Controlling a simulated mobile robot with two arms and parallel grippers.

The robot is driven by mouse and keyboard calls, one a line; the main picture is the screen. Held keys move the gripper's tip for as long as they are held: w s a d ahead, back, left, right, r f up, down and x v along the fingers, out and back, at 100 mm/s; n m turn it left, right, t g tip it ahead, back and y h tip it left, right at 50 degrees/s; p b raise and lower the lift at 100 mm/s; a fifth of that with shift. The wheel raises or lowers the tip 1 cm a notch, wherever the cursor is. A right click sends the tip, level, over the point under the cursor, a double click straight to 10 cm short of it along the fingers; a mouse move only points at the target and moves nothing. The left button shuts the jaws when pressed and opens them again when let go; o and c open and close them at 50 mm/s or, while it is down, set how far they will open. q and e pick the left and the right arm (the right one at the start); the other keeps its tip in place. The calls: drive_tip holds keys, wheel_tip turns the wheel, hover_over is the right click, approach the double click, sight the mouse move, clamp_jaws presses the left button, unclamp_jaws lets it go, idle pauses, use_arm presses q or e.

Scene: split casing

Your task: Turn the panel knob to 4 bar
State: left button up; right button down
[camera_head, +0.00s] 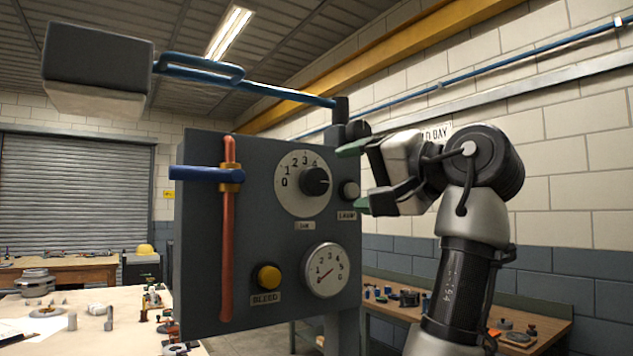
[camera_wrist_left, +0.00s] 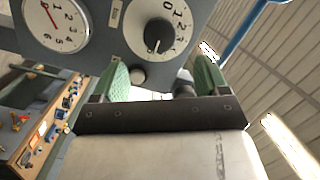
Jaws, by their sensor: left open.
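The panel knob (camera_head: 316,181) is black on a round pale dial (camera_head: 293,205) on the grey panel (camera_head: 205,270). Its white mark points right, past the 4 at the top. The knob also shows in the left wrist view (camera_wrist_left: 158,35), clear of the fingers. My left gripper (camera_head: 358,176) is open at the panel's right edge, to the right of the knob. Its green fingertips (camera_wrist_left: 160,80) are spread, with the lamp (camera_wrist_left: 138,76) showing between them. A gauge (camera_head: 327,270) below the knob has its red needle pointing lower left. My right gripper is not in view.
A blue bar (camera_head: 290,97) with a grey block (camera_head: 97,70) spans above the panel. A red pipe (camera_head: 228,260) with a blue lever (camera_head: 205,174) stands left of the dial. A yellow bleed button (camera_head: 267,277) is below. Cluttered tables stand behind.

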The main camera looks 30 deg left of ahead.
sight(319, 181)
use_arm(q)
drive_tip(key=p+x, duration=0.2)
drive_tip(key=x, duration=0.7)
drive_tip(key=shift+a, duration=0.1)
drive_tip(key=c, duration=0.9)
